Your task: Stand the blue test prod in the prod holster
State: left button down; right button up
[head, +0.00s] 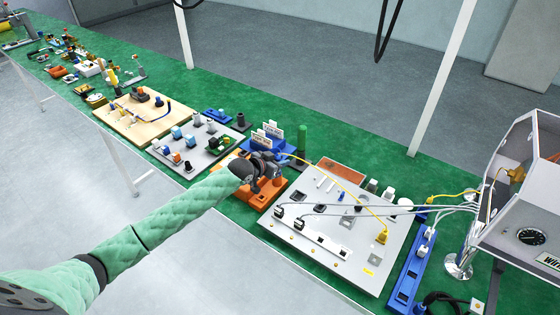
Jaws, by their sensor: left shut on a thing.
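My left gripper (266,172) is low over an orange block (258,199) near the middle of the green table. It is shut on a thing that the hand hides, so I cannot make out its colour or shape. A blue fixture (258,142) with white label cards stands just behind the gripper. I cannot pick out the blue test prod with certainty, nor tell which fixture is the prod holster. My right gripper is not in view.
A grey board (168,140) with small parts lies left. A blue power strip (408,275) and a metal machine (515,200) are at right.

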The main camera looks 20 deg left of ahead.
pick_arm(q)
jog(key=shift+f, duration=0.25)
dwell(1.0)
jog(key=c, duration=1.1)
grip_release()
jog(key=shift+s+r, duration=0.1)
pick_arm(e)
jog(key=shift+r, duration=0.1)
pick_arm(q)
jog(key=shift+s+a+r+p, duration=0.2)
jog(key=shift+s+p, duration=0.05)
jog(key=shift+p, duration=0.15)
jog(key=shift+p+v, duration=1.45)
jog(key=shift+v, duration=1.1)
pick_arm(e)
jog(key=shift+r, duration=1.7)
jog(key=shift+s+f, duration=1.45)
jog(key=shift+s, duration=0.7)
pick_arm(q)
jog(key=b+v, duration=0.3)
jog(key=v, duration=0.4)
jog(key=shift+s+a, duration=0.2)
jog(key=shift+s, duration=0.15)
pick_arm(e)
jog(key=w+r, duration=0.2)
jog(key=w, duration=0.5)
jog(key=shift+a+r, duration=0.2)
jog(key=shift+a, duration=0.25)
